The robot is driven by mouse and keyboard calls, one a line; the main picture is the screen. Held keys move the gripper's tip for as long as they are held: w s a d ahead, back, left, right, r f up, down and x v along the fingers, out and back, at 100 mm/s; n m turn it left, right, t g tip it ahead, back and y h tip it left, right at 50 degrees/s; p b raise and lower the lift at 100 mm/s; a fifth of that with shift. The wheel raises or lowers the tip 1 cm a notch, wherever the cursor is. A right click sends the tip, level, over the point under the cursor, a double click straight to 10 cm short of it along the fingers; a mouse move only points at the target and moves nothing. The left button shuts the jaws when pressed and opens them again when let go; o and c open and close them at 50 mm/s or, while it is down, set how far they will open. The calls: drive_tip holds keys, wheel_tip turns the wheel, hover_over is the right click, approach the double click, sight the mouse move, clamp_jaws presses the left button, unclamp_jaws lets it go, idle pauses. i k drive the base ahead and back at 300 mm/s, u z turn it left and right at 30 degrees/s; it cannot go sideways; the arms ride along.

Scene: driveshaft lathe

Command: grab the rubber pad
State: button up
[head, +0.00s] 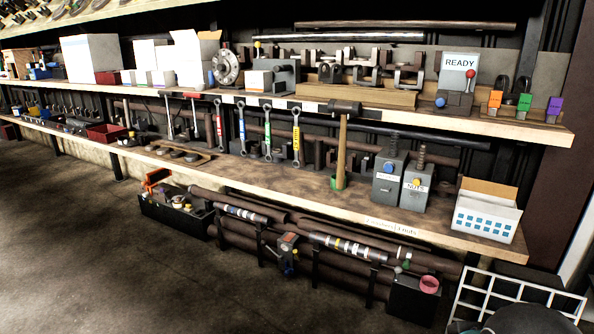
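I cannot make out with certainty which thing is the rubber pad. The shelves and floor hold many small parts, and several are too small or dark to tell apart. A pinkish-red ring-shaped piece (429,284) sits on a black box (412,300) at the lower right, below the lower shelf; its material cannot be told. My gripper is not in view.
The lower wooden shelf (290,190) carries coloured wrenches (268,132), a hammer (342,140), grey boxes (389,178) and a white box (487,215). The upper shelf (505,128) holds crankshafts and a READY sign (460,64). Pipes (330,262) lie below. The floor at left is clear.

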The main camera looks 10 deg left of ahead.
sight(198, 213)
drive_tip(key=u, duration=0.6)
drive_tip(key=i, duration=1.5)
drive_tip(key=u, duration=1.5)
drive_tip(key=i, duration=2.4)
drive_tip(key=z, duration=0.55)
